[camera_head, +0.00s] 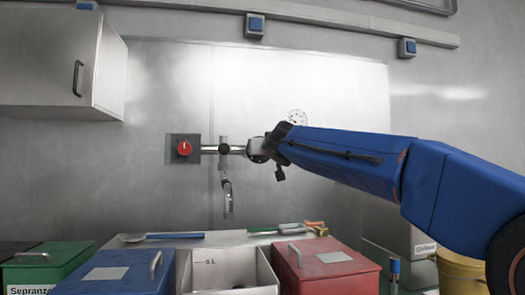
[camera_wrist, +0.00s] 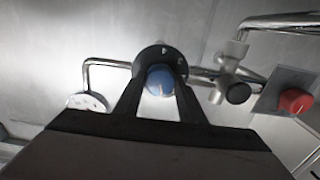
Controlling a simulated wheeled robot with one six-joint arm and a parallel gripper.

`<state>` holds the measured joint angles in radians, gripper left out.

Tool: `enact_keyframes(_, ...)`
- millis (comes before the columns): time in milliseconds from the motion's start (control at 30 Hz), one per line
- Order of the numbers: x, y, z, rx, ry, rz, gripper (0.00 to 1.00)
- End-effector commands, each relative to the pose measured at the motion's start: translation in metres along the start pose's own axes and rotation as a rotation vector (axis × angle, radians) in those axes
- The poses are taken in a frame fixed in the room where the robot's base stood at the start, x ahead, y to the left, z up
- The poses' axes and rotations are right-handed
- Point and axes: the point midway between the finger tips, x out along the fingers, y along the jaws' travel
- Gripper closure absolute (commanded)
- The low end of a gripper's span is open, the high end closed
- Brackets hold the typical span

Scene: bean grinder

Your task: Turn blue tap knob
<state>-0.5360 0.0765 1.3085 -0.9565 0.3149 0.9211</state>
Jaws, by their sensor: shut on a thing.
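The blue tap knob (camera_wrist: 160,80) sits between my gripper's two fingertips in the wrist view, in front of a round dark plate on the pipe. My gripper (camera_wrist: 160,88) is shut on it, with a finger on each side. In the head view my gripper (camera_head: 268,150) is at the right end of the tap pipe, and my arm hides the blue knob. The red knob (camera_head: 184,148) is on a dark square plate at the left end; it also shows in the wrist view (camera_wrist: 295,101). The spout (camera_head: 228,195) hangs below the pipe.
A round gauge (camera_head: 297,117) is behind my arm. A wall cabinet (camera_head: 62,60) hangs at upper left.

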Motion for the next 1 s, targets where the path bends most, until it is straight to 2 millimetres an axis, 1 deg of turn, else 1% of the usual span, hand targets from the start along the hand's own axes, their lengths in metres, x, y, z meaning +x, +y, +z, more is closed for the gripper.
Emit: enact_keyframes(1000, 0.0001, -0.0013, 0.0015, -0.965, -0.001, 0.0, 0.86)
